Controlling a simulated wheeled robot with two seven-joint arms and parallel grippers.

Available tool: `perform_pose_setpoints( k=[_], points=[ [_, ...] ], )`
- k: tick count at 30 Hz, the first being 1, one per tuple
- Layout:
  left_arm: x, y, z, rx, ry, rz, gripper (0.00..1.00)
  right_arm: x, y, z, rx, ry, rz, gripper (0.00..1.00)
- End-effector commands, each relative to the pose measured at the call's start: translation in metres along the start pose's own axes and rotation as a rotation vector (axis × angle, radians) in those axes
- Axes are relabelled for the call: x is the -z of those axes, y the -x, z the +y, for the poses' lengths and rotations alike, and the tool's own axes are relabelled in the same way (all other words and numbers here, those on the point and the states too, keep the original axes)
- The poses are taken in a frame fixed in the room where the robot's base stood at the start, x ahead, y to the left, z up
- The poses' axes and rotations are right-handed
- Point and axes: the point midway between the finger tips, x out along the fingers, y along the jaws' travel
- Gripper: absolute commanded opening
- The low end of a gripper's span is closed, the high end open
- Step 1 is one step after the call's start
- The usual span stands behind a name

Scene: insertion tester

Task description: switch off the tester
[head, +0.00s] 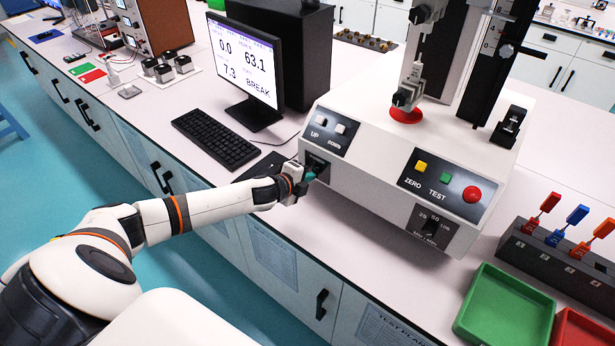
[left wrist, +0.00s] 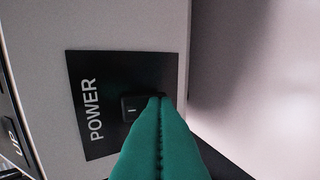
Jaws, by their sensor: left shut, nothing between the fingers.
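The tester (head: 350,178) is a large pale machine on the bench, with a tall column and clamps above it. Its black POWER panel (head: 317,163) sits low on the left of its front, below the UP and DOWN buttons. In the left wrist view the POWER panel (left wrist: 95,75) carries a black rocker switch (left wrist: 130,108) with a light mark. My left gripper (head: 309,177) is shut and empty, its green fingertips (left wrist: 158,105) at the switch, covering its right part. I cannot tell whether they touch it. My right gripper is not in view.
A monitor (head: 243,62) reading BREAK and a keyboard (head: 216,138) stand left of the tester. Yellow, green and red buttons (head: 472,194) are on its right front panel. A green tray (head: 505,312) and a rack of coloured tags (head: 560,250) lie at the right.

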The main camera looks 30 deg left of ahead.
Motion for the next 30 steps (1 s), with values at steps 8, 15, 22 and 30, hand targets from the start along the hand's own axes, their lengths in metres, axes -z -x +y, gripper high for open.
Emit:
perform_pose_setpoints(
  k=[8, 15, 22, 30],
  points=[
    [-0.002, -0.006, -0.008, -0.037, 0.003, -0.004, 0.00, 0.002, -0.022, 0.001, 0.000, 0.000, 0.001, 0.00],
    [-0.001, -0.004, 0.001, -0.047, 0.001, -0.002, 0.00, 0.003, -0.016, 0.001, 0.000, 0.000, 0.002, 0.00],
    [-0.001, 0.000, 0.009, -0.049, 0.001, -0.002, 0.00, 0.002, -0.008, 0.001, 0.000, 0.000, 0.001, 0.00],
    [-0.001, 0.004, 0.017, -0.048, 0.001, -0.002, 0.00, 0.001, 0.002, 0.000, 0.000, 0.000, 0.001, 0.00]
  ],
)
